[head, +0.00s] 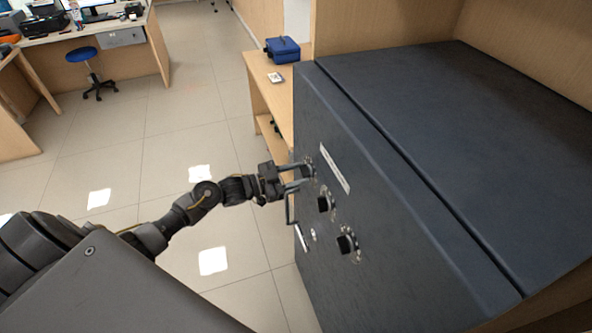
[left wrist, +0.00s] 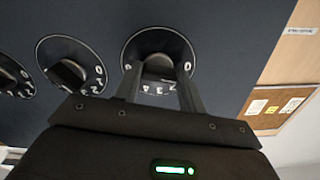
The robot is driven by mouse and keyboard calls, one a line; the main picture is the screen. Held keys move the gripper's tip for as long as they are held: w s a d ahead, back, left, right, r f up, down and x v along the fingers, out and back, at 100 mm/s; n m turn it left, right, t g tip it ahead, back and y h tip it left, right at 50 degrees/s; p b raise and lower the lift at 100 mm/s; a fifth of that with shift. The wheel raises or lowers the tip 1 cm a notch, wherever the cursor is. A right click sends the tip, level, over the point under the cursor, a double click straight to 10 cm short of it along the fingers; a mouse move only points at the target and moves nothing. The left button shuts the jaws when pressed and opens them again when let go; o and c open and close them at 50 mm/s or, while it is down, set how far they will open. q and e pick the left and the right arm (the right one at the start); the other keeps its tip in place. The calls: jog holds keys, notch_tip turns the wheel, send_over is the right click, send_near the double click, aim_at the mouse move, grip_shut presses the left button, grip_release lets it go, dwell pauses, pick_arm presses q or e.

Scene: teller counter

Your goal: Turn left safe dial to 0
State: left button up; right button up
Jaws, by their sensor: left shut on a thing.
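The dark grey safe (head: 400,215) has a row of three dials on its front. My left gripper (head: 300,176) is shut on the knob of the left safe dial (head: 308,171), the farthest of the three in the head view. In the left wrist view the fingers stand on both sides of this dial's knob (left wrist: 158,66), within its round numbered plate. Some digits show around the knob, but the fingers hide part of the ring and I cannot tell which number is set. The middle dial (head: 325,204) and right dial (head: 347,244) are untouched. My right gripper is not in view.
A handle (head: 290,208) sticks out from the safe front below the dials. A wooden table (head: 266,100) with a blue case (head: 283,49) stands beyond the safe. A blue stool (head: 82,54) stands by a desk. The tiled floor left of the safe is clear.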

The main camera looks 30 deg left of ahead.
pick_arm(q)
jog(key=shift+n+p, duration=0.65)
jog(key=shift+n, duration=0.85)
jog(key=o, duration=1)
jog(key=shift+f, duration=0.1)
jog(key=shift+b+v, duration=1.65)
jog(key=shift+v, duration=3.75)
jog(key=shift+w, duration=0.1)
